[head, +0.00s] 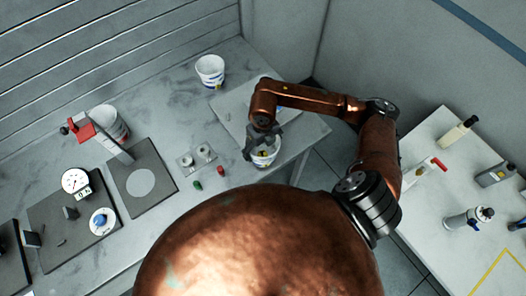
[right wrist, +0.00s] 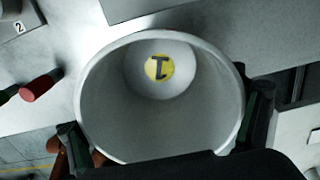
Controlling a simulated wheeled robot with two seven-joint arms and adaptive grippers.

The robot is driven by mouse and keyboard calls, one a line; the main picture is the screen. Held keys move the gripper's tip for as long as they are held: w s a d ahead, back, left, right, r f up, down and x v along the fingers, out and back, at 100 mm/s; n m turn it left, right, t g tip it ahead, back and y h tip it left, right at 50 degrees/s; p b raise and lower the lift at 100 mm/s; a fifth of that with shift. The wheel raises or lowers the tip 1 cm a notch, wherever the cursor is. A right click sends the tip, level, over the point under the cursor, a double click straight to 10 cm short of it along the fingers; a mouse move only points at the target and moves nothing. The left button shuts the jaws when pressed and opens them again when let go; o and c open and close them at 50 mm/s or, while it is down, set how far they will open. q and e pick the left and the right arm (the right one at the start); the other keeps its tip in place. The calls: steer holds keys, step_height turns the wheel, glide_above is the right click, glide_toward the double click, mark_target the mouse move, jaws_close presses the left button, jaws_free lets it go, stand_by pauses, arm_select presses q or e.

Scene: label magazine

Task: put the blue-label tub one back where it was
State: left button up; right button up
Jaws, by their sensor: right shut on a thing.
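My right gripper (head: 263,141) is shut on a white tub (head: 266,158) near the front right edge of the grey bench. In the right wrist view, the open tub (right wrist: 110,110) sits between the two fingers, and a yellow disc marked 1 (right wrist: 159,68) shows on its inside bottom. The gripper hides much of its outside, so its label is hard to read. A second white tub with blue markings (head: 210,70) stands upright at the back of the bench. My left gripper is not in view.
A pale grey plate (head: 229,108) lies behind the held tub. A small block with two round seats (head: 197,158), a green peg (head: 197,185) and a red peg (head: 221,171) lie left of it. A third tub (head: 112,122) stands farther left. A second table (head: 430,190) is at right.

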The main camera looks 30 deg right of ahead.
step_height(320, 180, down, 2)
steer(key=shift+s+f, duration=0.1)
steer(key=shift+f, duration=0.1)
steer(key=shift+f, duration=0.2)
steer(key=o, duration=1)
steer(key=shift+r, duration=0.1)
steer(key=shift+r+p, duration=0.25)
steer(key=shift+p, duration=0.05)
step_height(320, 180, up, 12)
steer(key=b, duration=0.1)
steer(key=shift+f+b, duration=0.15)
steer(key=shift+b, duration=0.15)
